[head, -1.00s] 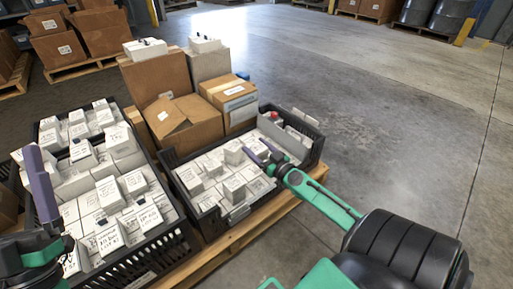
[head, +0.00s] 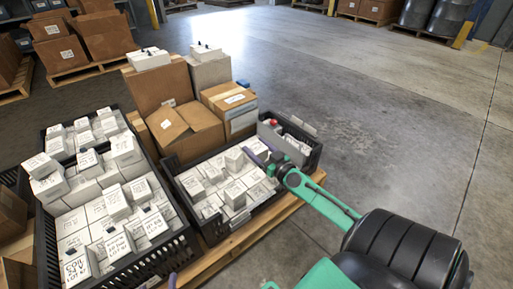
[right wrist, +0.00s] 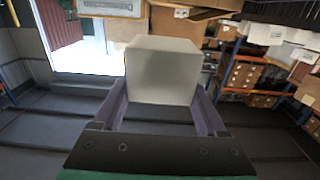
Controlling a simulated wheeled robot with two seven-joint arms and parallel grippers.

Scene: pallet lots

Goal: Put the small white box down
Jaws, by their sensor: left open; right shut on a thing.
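The small white box (right wrist: 163,70) is between the two purple fingers of my right gripper (right wrist: 163,112) in the right wrist view, with a plain pale face toward the camera. In the head view my right gripper (head: 258,151) is shut on it at the right part of the smaller black crate (head: 213,236); the fingers partly hide the box there. I cannot tell whether the box touches what lies below. Of my left gripper only a purple fingertip (head: 172,281) shows at the bottom edge of the head view, apart from the boxes.
The smaller crate holds several white boxes. A larger black crate (head: 150,265) full of labelled white boxes stands to its left. Brown cartons (head: 190,130) stand behind, with white boxes on top. A wooden pallet (head: 238,250) lies under the smaller crate. The floor to the right is clear.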

